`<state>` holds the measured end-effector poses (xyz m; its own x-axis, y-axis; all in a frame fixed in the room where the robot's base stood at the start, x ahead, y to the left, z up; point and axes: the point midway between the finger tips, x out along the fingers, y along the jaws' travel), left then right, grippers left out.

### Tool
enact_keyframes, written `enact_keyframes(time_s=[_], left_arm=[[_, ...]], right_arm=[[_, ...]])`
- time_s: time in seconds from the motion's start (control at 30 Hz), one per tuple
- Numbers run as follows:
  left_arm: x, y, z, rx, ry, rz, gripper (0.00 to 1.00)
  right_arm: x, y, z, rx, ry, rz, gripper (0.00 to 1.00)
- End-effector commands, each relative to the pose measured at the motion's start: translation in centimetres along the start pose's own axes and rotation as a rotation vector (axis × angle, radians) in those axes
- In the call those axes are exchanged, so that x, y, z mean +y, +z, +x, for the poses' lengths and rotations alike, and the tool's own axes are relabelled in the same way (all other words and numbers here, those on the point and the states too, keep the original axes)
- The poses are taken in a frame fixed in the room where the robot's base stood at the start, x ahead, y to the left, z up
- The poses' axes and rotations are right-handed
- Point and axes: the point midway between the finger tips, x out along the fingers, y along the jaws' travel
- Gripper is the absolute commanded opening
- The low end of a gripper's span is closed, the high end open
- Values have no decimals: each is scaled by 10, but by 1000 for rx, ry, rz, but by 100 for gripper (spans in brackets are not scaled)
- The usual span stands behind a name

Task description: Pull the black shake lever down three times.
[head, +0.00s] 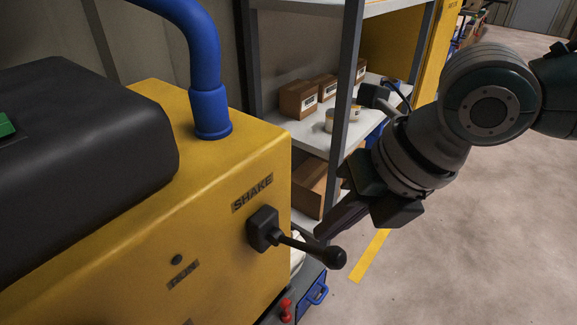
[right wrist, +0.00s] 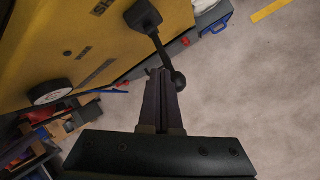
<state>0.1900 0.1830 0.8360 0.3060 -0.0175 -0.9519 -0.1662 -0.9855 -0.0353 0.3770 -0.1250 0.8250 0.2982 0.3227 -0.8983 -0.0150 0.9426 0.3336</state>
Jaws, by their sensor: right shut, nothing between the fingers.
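The black shake lever (head: 308,247) juts from a square black mount on the yellow machine (head: 215,195), below a label reading SHAKE. It points right and slightly down in the head view and ends in a round knob. My right gripper (head: 322,232) is shut and empty, its fingertips close to the lever's rod. In the right wrist view the lever (right wrist: 160,50) runs down to its knob beside the shut fingertips (right wrist: 160,72). I cannot tell whether they touch. My left gripper is not in view.
A grey shelf rack (head: 345,90) with cardboard boxes (head: 298,98) stands behind the machine. A blue hose (head: 209,75) rises from the machine's top. A blue handle (head: 315,291) shows low beside the machine. Open floor (head: 450,240) lies to the right.

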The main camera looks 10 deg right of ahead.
Motion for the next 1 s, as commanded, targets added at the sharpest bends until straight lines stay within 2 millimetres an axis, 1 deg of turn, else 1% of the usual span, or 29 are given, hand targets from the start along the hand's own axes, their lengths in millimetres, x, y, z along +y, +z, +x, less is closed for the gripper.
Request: enact_keyframes(time_s=[0.2,0.43,1.0], left_arm=[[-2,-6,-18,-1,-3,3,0],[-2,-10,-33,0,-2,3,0],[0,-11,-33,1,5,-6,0]], right_arm=[[11,11,-18,0,0,0,0],[23,23,-33,-1,0,0,0],[24,24,-33,0,0,0,0]])
